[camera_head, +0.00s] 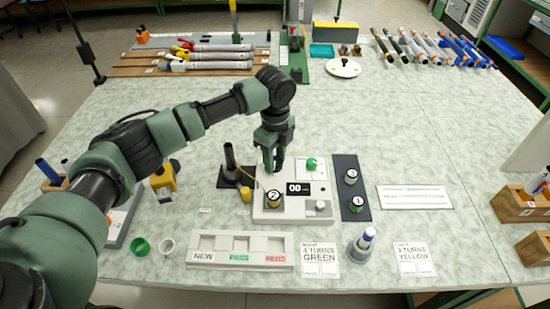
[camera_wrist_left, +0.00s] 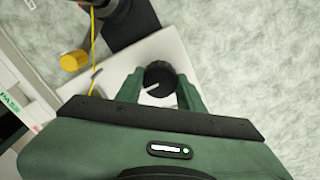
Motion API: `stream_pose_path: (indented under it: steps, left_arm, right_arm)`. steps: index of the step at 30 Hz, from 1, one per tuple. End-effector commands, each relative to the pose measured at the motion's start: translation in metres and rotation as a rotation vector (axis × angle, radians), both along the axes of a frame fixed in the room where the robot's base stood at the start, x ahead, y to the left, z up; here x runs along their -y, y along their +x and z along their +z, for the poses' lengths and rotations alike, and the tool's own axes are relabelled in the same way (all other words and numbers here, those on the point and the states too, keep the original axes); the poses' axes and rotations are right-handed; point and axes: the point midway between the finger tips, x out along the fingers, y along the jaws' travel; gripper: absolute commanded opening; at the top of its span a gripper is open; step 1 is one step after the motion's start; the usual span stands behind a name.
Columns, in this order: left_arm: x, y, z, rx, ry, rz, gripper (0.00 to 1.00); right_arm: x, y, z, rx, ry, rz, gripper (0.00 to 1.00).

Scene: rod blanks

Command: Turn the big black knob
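The big black knob (camera_wrist_left: 159,78) with a white pointer line sits on a pale device in the left wrist view. In the head view my gripper hides it, on the white device (camera_head: 293,213) with a "00" display. My left gripper (camera_head: 272,168) points down over the back left of that device. In the left wrist view its two fingers (camera_wrist_left: 161,84) stand on either side of the knob, very close to it. I cannot tell whether they touch it. My right gripper is in neither view.
A black disc marked 2 (camera_head: 273,199) sits front left on the device, with a yellow cord beside it. A dark stand (camera_head: 230,165) is left, and a dark mat (camera_head: 350,205) with two numbered pieces is right.

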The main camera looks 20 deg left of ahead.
Motion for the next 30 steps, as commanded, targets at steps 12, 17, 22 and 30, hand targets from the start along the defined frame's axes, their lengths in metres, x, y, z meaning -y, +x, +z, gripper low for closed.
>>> stream_pose_path:
  steps: [12, 17, 22, 30]
  left_arm:
    - [0.001, -0.001, 0.005, -0.003, -0.001, 0.084, 0.0]
    - [0.001, -0.001, 0.007, -0.005, -0.002, 0.194, 0.0]
    - [0.001, -0.001, 0.008, -0.005, -0.003, 0.346, 0.0]
    - [0.002, -0.001, 0.007, -0.005, -0.002, 0.605, 0.0]
  right_arm:
    - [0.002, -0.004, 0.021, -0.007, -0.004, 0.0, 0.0]
    - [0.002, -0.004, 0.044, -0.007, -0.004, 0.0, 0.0]
    - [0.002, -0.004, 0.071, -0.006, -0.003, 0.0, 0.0]
    - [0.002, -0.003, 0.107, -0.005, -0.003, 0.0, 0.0]
